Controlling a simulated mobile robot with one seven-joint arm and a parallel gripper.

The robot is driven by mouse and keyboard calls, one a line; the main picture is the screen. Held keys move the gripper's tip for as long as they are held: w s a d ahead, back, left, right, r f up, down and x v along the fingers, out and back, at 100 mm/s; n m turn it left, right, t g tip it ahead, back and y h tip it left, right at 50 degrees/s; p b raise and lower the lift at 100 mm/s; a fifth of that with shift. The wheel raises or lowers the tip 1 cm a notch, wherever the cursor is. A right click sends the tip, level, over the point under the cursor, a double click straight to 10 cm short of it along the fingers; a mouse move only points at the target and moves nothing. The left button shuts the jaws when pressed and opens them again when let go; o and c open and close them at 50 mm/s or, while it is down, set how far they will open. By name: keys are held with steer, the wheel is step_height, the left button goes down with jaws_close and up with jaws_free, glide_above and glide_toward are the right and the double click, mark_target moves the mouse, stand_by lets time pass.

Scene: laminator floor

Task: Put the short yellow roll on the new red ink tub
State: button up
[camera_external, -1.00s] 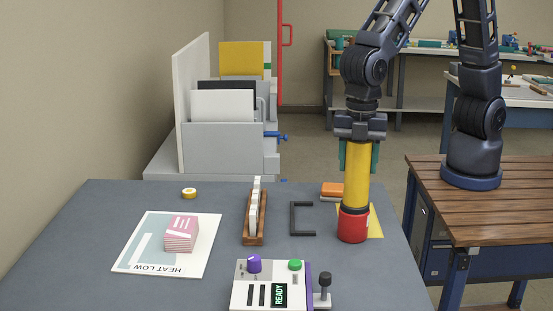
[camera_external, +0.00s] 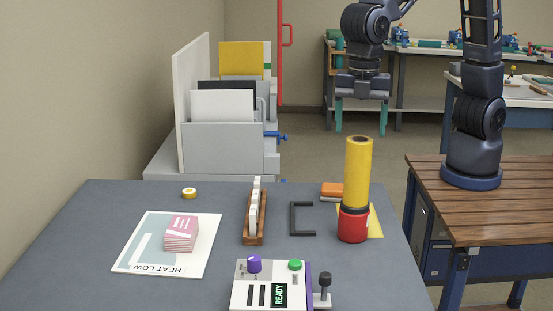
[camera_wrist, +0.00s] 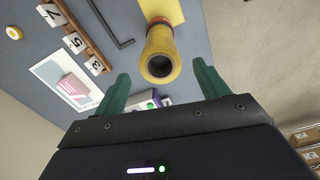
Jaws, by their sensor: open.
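The short yellow roll (camera_external: 357,172) stands upright on top of the red ink tub (camera_external: 352,225), with a dark band between them, near the right side of the grey table. It leans on nothing else. My gripper (camera_external: 362,128) is open and empty, raised above and behind the roll, with its green fingers pointing down. In the wrist view the yellow roll (camera_wrist: 160,52) shows its hollow top end between my open fingers (camera_wrist: 160,85), apart from both. The tub is mostly hidden there behind the roll.
A wooden rack (camera_external: 254,220) of white tags, a black bracket (camera_external: 301,219) and an orange block (camera_external: 332,189) lie nearby. A control box (camera_external: 262,288) with a lever sits at the front. A pink stack (camera_external: 181,234) rests on a printed sheet at left.

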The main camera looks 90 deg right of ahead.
steer(key=shift+r, duration=1.85)
steer(key=shift+d+r, duration=0.15)
steer(key=shift+d, duration=0.15)
steer(key=s+d+r+m+t, duration=0.1)
steer(key=s+d+r+m, duration=0.25)
steer(key=d, duration=0.45)
steer(key=s+d+r+m+t, duration=0.1)
steer(key=s+d+r+m, duration=0.2)
steer(key=d, duration=0.6)
steer(key=s+d+r+m+t, duration=0.1)
steer(key=s+d+m, duration=0.25)
steer(key=d, duration=0.45)
steer(key=s+d+f+m+t, duration=0.1)
steer(key=s+d+m, duration=0.4)
steer(key=s+d, duration=0.2)
steer(key=shift+s+d+m+t, duration=0.15)
steer(key=shift+s+m+t, duration=0.2)
steer(key=shift+s, duration=0.2)
